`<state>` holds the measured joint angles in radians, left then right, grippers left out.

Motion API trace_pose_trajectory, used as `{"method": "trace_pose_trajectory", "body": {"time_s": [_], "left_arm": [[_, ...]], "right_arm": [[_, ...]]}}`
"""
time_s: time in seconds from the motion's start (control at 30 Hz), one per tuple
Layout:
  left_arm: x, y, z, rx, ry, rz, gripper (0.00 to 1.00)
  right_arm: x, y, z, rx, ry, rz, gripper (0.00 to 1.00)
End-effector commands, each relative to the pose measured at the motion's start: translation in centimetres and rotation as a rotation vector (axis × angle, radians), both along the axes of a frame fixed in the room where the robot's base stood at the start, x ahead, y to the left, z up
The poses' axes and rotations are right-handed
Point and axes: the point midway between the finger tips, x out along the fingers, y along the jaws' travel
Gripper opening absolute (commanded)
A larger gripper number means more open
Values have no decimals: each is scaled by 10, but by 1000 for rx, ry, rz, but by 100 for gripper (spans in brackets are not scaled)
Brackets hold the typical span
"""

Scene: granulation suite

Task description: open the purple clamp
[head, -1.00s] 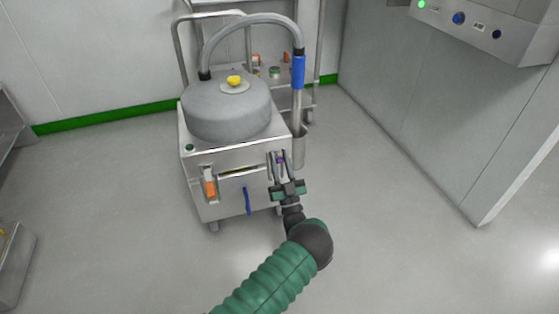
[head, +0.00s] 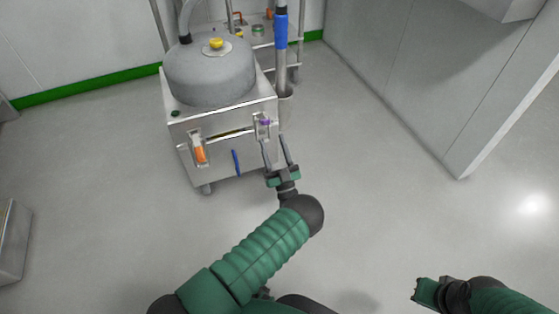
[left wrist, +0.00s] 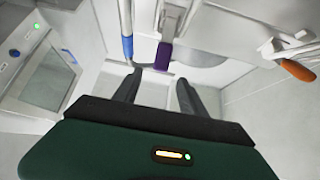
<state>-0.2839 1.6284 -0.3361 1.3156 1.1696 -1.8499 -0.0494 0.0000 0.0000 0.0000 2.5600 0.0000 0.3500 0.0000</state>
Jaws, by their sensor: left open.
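The purple clamp (head: 265,122) is on the upper right of the steel cart's front face (head: 215,165). In the left wrist view its purple handle (left wrist: 164,54) is at the end of a grey metal lever. I cannot tell whether the clamp is open or shut. My left gripper (head: 274,140) is open and empty, just short of the clamp and slightly below it in the head view. In the left wrist view the handle lies ahead, between the two fingers. My right gripper (head: 425,292) is low at the right, partly shown, its jaws unclear.
An orange clamp (head: 199,150) is on the cart's left front, with a blue handle (head: 236,161) between. A grey round vessel (head: 210,72) with a yellow knob tops the cart. A blue-gripped pipe (head: 281,30) stands behind the right side. The floor to the right is clear.

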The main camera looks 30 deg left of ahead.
Motion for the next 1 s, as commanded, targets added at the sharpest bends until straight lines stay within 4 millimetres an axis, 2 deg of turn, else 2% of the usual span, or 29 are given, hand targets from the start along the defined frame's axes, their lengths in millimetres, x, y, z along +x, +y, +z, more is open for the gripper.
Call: {"method": "trace_pose_trajectory", "body": {"time_s": [0.03, 0.2, 0.4, 0.87, 0.93, 1.0], "left_arm": [[-8, -9, -6, -1, 4, -2, 49], [-31, -36, -35, -1, 2, 0, 49], [-44, -51, -53, 1, 1, 1, 49], [-45, -52, -55, 0, 1, 1, 49], [-39, -50, -50, -16, 10, -5, 49], [-19, -45, -38, -73, 50, -26, 49]], "right_arm": [[0, 0, 10, 0, 0, 0, 0], [0, 0, 19, 0, 0, 0, 0], [0, 0, 21, 0, 0, 0, 0], [0, 0, 21, 0, 0, 0, 0], [0, 0, 22, 0, 0, 0, 0], [0, 0, 27, 0, 0, 0, 0]]}}
